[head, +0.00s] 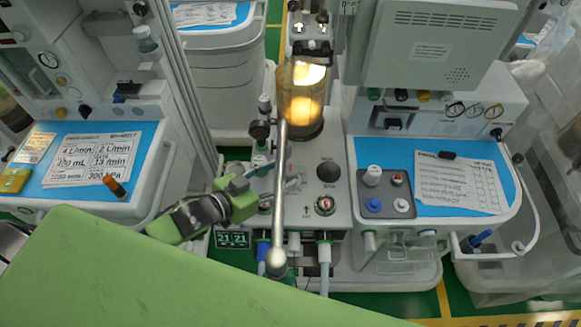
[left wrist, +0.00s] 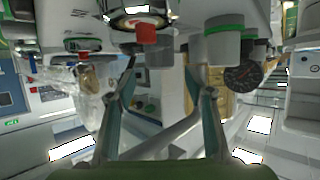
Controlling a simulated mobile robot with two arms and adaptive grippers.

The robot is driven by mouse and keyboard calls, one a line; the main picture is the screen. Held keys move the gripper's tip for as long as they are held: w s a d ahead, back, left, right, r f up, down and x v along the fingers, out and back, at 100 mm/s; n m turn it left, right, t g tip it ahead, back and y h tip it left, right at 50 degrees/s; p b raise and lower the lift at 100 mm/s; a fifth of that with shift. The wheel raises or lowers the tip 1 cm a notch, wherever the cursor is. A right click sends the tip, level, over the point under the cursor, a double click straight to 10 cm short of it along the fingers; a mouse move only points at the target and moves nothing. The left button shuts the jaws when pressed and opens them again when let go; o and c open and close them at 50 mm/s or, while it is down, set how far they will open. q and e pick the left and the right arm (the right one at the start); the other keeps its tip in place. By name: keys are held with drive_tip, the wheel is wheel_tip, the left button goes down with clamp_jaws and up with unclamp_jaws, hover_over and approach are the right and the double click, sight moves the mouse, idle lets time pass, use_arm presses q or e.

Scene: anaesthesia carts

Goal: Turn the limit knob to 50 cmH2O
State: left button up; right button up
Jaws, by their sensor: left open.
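My left gripper (head: 280,173) comes in from the left over the middle cart's control panel (head: 345,188), its fingers partly behind a slanting metal bar (head: 280,200). It is open, with teal fingers apart in the left wrist view (left wrist: 160,72). I cannot read which control is the limit knob. A black knob (head: 329,171) and a silver dial with a red mark (head: 325,205) stand right of the bar. In the left wrist view, a grey knob with a green band (left wrist: 224,42) and a red part (left wrist: 146,34) are near the fingers. No grip on anything shows. My right gripper is not in view.
An amber lit canister (head: 301,100) stands behind the panel, with a dark round gauge (head: 259,130) beside it. A monitor (head: 435,45) overhangs the right side. The right cart has a tray of knobs (head: 386,190) and a paper sheet (head: 458,182). Hoses hang below the panel.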

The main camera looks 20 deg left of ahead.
sight(289, 170)
use_arm(q)
drive_tip(key=x, duration=0.3)
drive_tip(key=shift+w+d+f, duration=0.15)
drive_tip(key=shift+w, duration=0.2)
drive_tip(key=shift+w+d+f, duration=0.3)
drive_tip(key=shift+w+d, duration=0.05)
drive_tip(key=shift+w, duration=0.2)
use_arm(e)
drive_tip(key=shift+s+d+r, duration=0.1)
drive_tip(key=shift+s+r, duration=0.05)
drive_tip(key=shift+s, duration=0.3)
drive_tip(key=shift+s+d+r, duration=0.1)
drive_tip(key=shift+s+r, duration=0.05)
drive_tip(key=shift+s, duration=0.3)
use_arm(q)
drive_tip(key=c, duration=1)
drive_tip(key=shift+c, duration=0.6)
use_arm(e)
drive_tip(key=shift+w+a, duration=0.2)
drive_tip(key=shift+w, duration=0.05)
